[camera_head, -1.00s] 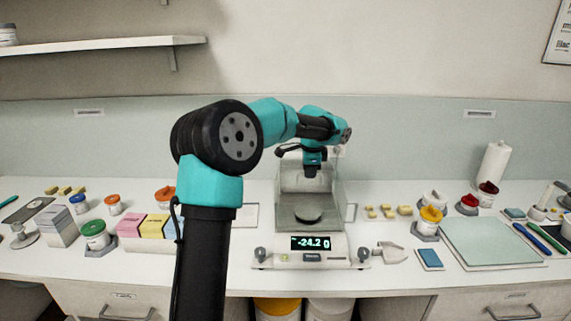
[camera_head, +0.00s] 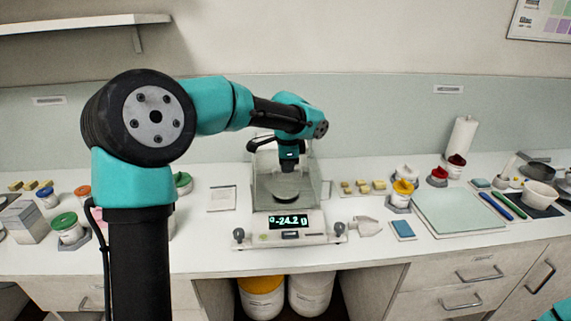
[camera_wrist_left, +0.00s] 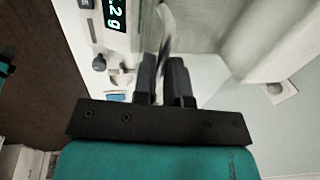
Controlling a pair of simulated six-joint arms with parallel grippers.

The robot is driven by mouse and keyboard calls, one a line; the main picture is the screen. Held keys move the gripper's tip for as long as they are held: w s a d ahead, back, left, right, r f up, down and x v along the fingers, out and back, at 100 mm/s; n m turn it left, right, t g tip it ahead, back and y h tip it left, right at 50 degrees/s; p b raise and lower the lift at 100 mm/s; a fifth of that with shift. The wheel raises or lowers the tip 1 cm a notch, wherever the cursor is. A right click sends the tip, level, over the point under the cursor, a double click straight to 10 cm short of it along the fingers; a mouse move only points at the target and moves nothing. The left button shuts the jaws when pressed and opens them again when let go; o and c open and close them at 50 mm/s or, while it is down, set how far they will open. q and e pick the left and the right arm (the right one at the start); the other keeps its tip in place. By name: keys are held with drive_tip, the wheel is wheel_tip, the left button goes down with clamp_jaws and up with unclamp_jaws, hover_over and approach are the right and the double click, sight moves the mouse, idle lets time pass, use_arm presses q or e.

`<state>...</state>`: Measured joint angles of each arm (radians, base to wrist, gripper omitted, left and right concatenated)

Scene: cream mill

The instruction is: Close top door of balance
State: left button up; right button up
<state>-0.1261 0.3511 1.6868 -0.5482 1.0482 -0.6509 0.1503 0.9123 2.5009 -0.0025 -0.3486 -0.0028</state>
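The balance (camera_head: 290,222) stands on the bench, with a lit display reading -24.2 g, clear draft-shield walls and a round pan (camera_head: 286,195) inside. The display also shows in the left wrist view (camera_wrist_left: 116,14). My left gripper (camera_head: 289,162) points down at the top of the draft shield, above the pan. My right gripper is out of view.
Small yellowish blocks (camera_head: 364,187), a scoop (camera_head: 364,226) and a blue pad (camera_head: 403,229) lie right of the balance. Jars and a pale green mat (camera_head: 458,210) are farther right. A framed card (camera_head: 222,198) lies to the left. My left arm hides part of the left bench.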

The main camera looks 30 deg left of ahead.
use_arm(q)
drive_tip(key=o, duration=0.5)
drive_tip(key=shift+s+d, duration=0.1)
drive_tip(key=shift+c, duration=0.2)
drive_tip(key=shift+r, duration=0.15)
wheel_tip(320, 180, up, 17)
drive_tip(key=s+d, duration=0.1)
drive_tip(key=s, duration=0.2)
drive_tip(key=shift+d, duration=0.4)
